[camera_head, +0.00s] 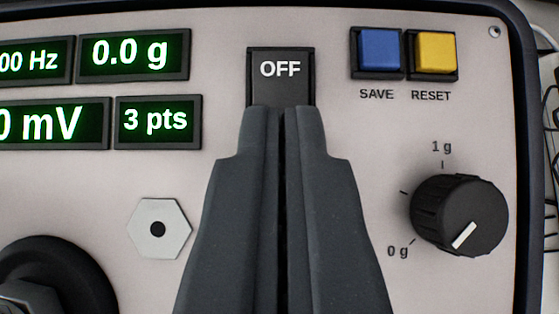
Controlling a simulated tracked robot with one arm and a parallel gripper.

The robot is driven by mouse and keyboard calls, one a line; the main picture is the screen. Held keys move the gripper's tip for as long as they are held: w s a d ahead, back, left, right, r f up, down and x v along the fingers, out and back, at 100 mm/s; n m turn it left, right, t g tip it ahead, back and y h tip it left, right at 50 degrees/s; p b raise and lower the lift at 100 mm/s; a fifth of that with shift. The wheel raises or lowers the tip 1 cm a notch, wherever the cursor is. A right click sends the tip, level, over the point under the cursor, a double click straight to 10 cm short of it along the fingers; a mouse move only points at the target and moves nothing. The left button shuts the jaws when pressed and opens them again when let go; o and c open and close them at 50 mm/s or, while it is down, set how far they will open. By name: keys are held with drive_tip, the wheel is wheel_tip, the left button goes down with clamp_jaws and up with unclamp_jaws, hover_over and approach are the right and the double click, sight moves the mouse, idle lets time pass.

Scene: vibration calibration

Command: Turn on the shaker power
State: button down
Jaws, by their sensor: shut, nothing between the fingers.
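A black rocker switch (280,84) marked OFF sits in the upper middle of the light panel (330,180). My gripper (283,112) is shut and empty, its two fingers side by side. Its tips overlap the lower part of the switch in the picture and hide that part. I cannot tell whether the tips touch the switch.
A blue SAVE button (379,49) and a yellow RESET button (435,51) sit right of the switch. A black knob (460,216) is lower right. Green displays (133,54) are at upper left. A hex nut (159,228) and a dark round part (55,270) are lower left.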

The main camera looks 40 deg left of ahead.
drive_tip(key=shift+r, duration=0.4)
drive_tip(key=shift+r, duration=0.25)
drive_tip(key=r, duration=0.3)
drive_tip(key=s+d+r+p, duration=0.1)
drive_tip(key=shift+r, duration=0.15)
drive_tip(key=s+f+v, duration=0.1)
drive_tip(key=v, duration=0.7)
drive_tip(key=shift+s+d+p, duration=0.25)
drive_tip(key=shift+d+p, duration=0.05)
drive_tip(key=shift+d, duration=0.15)
drive_tip(key=shift+r, duration=0.1)
